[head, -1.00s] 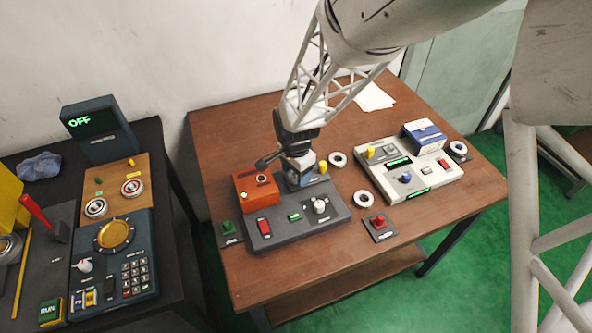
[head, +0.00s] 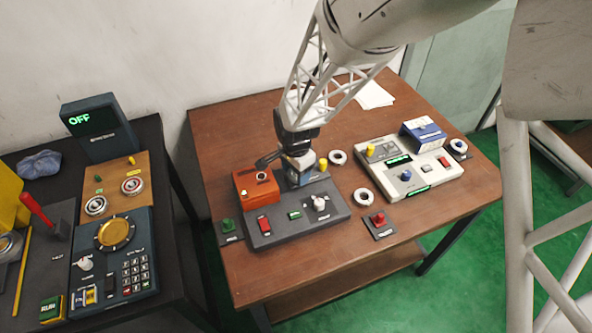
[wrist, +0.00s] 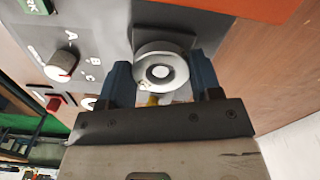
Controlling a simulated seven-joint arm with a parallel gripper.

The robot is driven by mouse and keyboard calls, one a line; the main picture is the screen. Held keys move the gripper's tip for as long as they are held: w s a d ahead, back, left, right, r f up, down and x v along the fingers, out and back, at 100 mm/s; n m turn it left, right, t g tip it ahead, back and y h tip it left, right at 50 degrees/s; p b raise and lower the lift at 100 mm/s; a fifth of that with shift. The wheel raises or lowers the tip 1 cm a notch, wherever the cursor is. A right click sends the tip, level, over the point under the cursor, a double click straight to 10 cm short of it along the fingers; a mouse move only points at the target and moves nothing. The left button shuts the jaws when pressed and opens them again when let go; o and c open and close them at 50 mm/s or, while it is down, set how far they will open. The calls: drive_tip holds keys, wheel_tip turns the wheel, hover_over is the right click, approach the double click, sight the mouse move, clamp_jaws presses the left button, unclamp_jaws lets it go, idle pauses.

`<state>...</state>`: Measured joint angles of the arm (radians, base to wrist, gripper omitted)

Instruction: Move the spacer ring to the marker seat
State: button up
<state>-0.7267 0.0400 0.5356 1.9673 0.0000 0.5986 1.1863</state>
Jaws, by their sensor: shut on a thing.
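My gripper (wrist: 158,82) has its two blue fingers closed on the sides of a thick grey ring, the spacer ring (wrist: 143,60), in the wrist view. A pale round centre shows inside the ring's dark hole. A grey square plate (wrist: 185,42) on the panel lies just behind the ring; whether the two touch cannot be told. In the head view my gripper (head: 299,178) is low at the back of the dark grey panel (head: 280,236), beside the orange box, and hides the ring. No marking names the marker seat, so I cannot tell which seat it is.
The orange box (head: 257,190) stands close left of my gripper, and a yellow knob (head: 322,164) close right. A pale panel (head: 436,183) with a blue box (head: 423,133) is farther right.

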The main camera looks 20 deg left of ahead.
idle(0.3)
drive_tip(key=o, duration=1.1)
drive_tip(key=shift+r, duration=0.15)
drive_tip(key=shift+r, duration=3.6)
